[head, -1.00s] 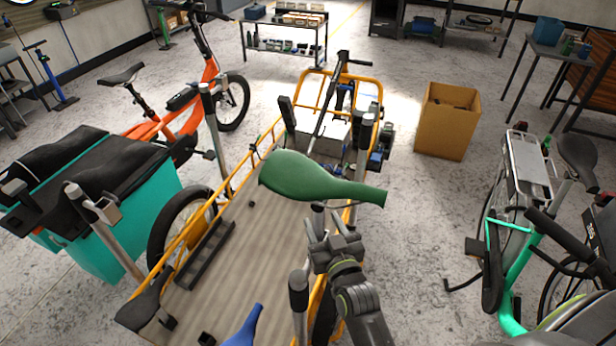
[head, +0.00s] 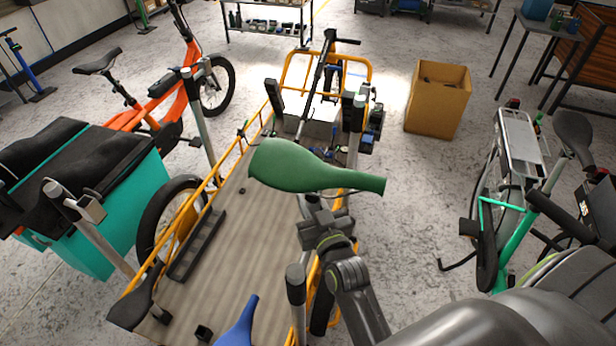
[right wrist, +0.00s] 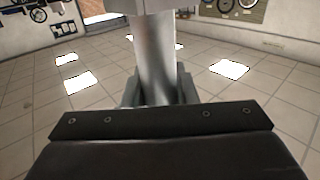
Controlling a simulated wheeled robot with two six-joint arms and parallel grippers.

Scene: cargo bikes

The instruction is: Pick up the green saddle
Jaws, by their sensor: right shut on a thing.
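The green saddle (head: 300,165) shows in the head view above the wooden deck of the orange-framed cargo bike, its broad end to the left and its nose to the right. My right gripper (head: 322,212) is right below the saddle, its jaws partly covered by it. In the right wrist view a silver post (right wrist: 158,60) stands between the jaws of my right gripper (right wrist: 158,98), which are shut on it. The post appears to be the saddle's own; the saddle itself is out of that view. My left gripper is not in view.
The cargo bike's deck (head: 235,245) lies below, with a blue saddle (head: 238,322) and a dark saddle (head: 138,300) along it. Upright posts stand around the deck. A cardboard box (head: 437,98) stands behind right, a teal-green bike (head: 512,245) at right, a teal cargo box (head: 125,205) at left.

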